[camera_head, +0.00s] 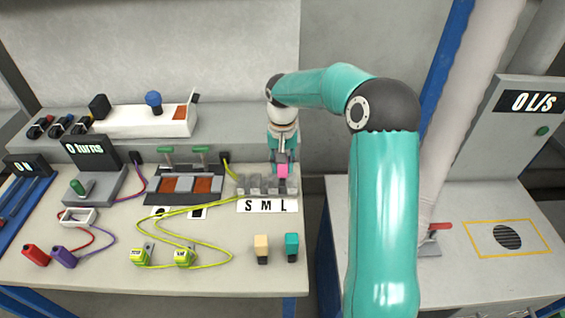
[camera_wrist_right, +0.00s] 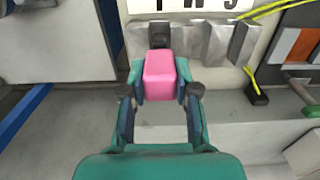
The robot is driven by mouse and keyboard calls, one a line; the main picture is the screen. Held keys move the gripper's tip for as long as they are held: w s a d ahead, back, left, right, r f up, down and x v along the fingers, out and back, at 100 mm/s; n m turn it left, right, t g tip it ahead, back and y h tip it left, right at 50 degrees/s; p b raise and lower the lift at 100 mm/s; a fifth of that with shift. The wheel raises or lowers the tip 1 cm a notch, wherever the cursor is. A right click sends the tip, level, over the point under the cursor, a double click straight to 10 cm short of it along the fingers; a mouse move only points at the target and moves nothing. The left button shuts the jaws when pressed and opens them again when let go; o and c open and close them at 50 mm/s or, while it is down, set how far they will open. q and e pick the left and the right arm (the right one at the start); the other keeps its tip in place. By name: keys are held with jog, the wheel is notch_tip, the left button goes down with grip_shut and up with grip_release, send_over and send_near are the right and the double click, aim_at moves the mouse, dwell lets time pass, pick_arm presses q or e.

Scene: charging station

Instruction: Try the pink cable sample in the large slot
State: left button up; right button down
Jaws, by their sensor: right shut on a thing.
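The pink cable sample (camera_head: 283,171) is held in my right gripper (camera_head: 282,166). In the head view it is over the right end of the grey slot block (camera_head: 254,187), above the letter L on the S M L label (camera_head: 266,206). In the right wrist view my gripper (camera_wrist_right: 161,92) is shut on the sides of the pink sample (camera_wrist_right: 160,74), with the slot block (camera_wrist_right: 215,42) close beyond it. I cannot tell whether its dark end is inside the large slot. My left gripper is not in view.
A cream sample (camera_head: 261,249) and a teal sample (camera_head: 292,247) stand on the bench front. Yellow-green cables run to two plugs (camera_head: 140,256) left of them. A panel with green-handled levers (camera_head: 184,185) is left of the slots. The bench front right is otherwise clear.

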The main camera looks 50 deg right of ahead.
jog(key=shift+f+b, duration=0.75)
jog(key=shift+f, duration=0.35)
jog(key=c, duration=0.8)
grip_release()
jog(key=shift+r, duration=0.1)
notch_tip(320, 180, up, 12)
jog(key=shift+f, duration=0.15)
